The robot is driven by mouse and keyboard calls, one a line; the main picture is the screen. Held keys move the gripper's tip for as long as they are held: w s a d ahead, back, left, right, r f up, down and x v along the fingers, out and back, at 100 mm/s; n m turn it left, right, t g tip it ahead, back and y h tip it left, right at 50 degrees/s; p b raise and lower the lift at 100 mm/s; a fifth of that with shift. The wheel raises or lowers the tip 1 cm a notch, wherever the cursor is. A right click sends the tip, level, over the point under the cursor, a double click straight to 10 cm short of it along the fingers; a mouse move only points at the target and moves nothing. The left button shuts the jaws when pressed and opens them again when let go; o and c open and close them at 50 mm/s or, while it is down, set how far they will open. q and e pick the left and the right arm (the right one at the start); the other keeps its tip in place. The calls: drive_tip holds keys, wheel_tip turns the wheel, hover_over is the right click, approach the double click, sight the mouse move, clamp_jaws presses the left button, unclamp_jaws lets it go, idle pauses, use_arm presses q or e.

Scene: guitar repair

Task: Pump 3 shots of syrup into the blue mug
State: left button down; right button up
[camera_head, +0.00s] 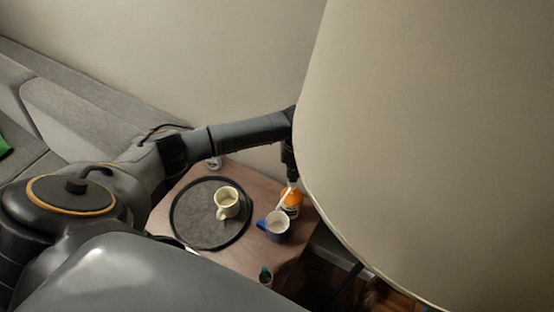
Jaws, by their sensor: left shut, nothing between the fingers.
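The blue mug (276,227) stands upright on the small wooden table, its handle to the left and its opening facing up. The syrup bottle with an orange label (292,199) stands just behind and to the right of it, with a pale pump spout that points toward the mug. My left gripper (291,173) is shut and empty, pointing down right over the pump top. I cannot tell if it touches the pump. Part of my left arm near the wrist is hidden by a big lampshade. My right gripper is not in view.
The lampshade (430,140) fills the right side, close to my left arm. A small glass (213,163) stands at the back and a small dark object (265,274) at the front.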

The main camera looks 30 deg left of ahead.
use_arm(q)
drive_tip(key=shift+f, duration=0.25)
idle(0.4)
drive_tip(key=shift+f+b, duration=1)
drive_tip(key=shift+f, duration=0.5)
drive_tip(key=shift+s, duration=0.1)
drive_tip(key=shift+r, duration=0.15)
drive_tip(key=shift+r+p, duration=1.5)
drive_tip(key=shift+p, duration=0.25)
drive_tip(key=shift+f, duration=0.15)
